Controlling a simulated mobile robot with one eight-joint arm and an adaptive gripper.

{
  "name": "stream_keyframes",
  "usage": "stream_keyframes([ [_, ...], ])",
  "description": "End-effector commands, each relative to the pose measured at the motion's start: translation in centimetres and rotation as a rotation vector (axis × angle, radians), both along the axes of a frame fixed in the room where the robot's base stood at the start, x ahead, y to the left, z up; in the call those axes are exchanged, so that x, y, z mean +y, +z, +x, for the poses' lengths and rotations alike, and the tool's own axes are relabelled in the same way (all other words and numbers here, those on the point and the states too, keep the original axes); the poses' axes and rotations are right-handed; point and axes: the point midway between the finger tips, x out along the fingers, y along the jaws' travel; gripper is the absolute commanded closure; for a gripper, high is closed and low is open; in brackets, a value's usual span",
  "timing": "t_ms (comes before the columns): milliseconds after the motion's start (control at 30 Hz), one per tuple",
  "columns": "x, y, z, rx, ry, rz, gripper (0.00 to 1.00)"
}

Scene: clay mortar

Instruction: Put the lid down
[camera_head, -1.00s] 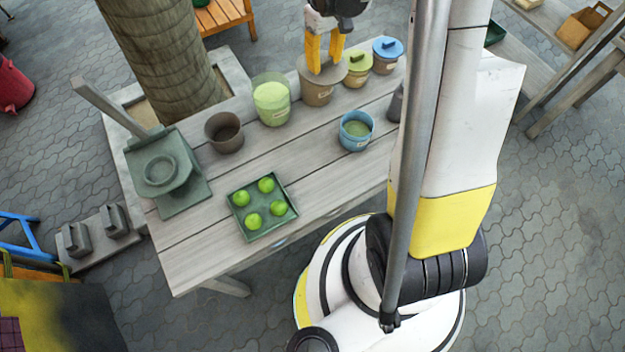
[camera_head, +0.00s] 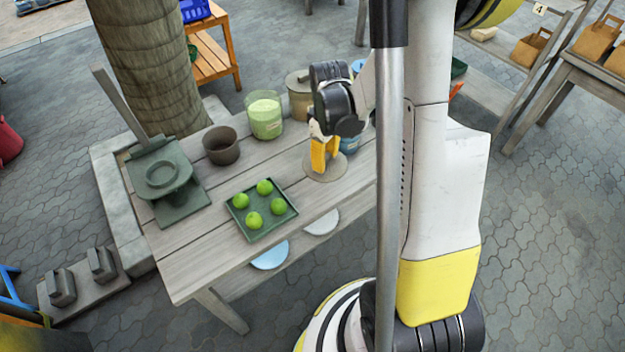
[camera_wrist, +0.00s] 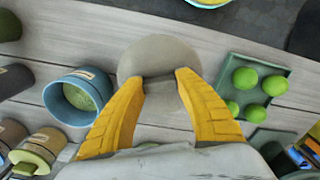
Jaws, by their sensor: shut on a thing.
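My gripper (camera_head: 322,158) is shut on the handle of a round grey-brown lid (camera_head: 326,167). The lid is held level over the wooden table, right of the tray of green fruit. In the wrist view the lid (camera_wrist: 158,52) shows beyond the yellow fingers (camera_wrist: 160,88). I cannot tell whether its underside touches the tabletop. The brown jar (camera_head: 299,103) stands at the back of the table, partly hidden by my arm.
A green tray (camera_head: 236,213) with several green fruits is left of the lid. A blue pot (camera_wrist: 60,100) stands close on its other side. A green-filled glass jar (camera_head: 264,117) and a dark brown pot (camera_head: 221,148) stand behind. Bare boards lie around the lid.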

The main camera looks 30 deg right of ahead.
Motion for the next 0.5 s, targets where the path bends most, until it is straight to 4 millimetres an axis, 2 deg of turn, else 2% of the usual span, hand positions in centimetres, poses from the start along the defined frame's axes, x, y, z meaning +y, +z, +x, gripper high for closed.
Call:
stream_keyframes([
  [33,1.0,-1.0,0.5,0.0,0.005,0.0,0.9],
  [200,2.8,-2.0,1.5,0.0,0.002,0.0,0.9],
  [367,3.0,-3.0,1.6,0.0,-0.001,0.0,0.9],
  [500,3.0,-5.3,1.6,0.0,-0.001,0.0,0.9],
])
